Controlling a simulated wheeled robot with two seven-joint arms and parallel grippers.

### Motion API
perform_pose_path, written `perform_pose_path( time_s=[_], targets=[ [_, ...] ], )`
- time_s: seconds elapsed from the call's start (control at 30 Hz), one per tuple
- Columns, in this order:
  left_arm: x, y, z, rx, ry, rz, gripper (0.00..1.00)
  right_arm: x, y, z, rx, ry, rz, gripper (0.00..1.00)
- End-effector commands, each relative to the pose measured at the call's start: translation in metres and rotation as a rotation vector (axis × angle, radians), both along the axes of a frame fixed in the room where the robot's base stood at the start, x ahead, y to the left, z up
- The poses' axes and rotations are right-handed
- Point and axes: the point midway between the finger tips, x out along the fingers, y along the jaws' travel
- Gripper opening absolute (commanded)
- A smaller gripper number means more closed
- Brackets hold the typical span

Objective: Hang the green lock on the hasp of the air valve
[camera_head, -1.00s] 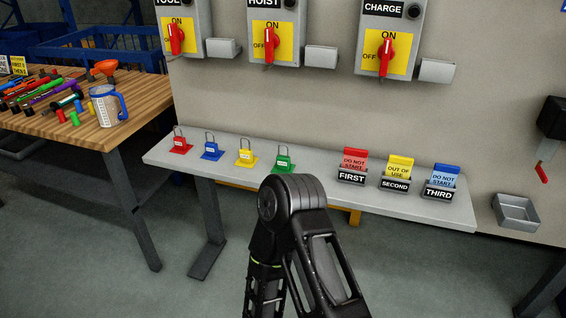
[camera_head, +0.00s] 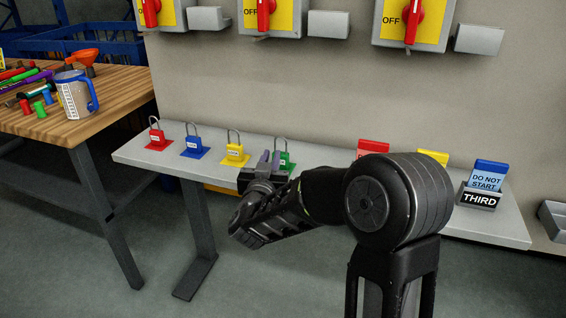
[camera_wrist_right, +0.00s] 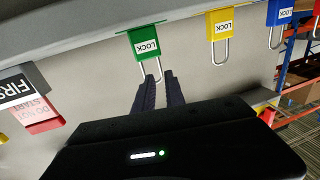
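The green lock (camera_head: 288,161) stands on the shelf, shackle up, partly hidden behind my right gripper (camera_head: 268,162) in the head view. In the right wrist view the green lock (camera_wrist_right: 147,44) shows its white LOCK label, with its shackle toward my fingers. My right gripper (camera_wrist_right: 161,77) is open, its two fingertips right at the shackle with a gap between them. I cannot tell whether they touch it. The air valve and its hasp cannot be made out in these views. My left gripper is not in view.
Yellow (camera_head: 235,153), blue (camera_head: 194,147) and red (camera_head: 158,138) locks stand in a row left of the green one on the shelf (camera_head: 140,155). Sign holders, one marked THIRD (camera_head: 479,198), stand to the right. Switch boxes (camera_head: 412,22) hang above. A wooden table (camera_head: 115,95) is at left.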

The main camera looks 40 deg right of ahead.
Motion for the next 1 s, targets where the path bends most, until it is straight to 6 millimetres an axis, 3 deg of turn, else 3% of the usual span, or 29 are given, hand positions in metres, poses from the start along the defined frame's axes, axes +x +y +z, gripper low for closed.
perform_pose_path(
  time_s=[0.27, 0.53, 1.0],
  targets=[
    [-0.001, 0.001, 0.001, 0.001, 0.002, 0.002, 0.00, 0.000, 0.000, 0.001, 0.000, 0.000, 0.000, 0.15],
    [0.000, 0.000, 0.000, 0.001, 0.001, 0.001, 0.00, 0.017, -0.017, 0.000, -0.001, 0.001, -0.001, 0.15],
    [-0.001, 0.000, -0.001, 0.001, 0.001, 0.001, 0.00, 0.027, -0.026, -0.001, -0.001, 0.001, 0.000, 0.15]
  ],
)
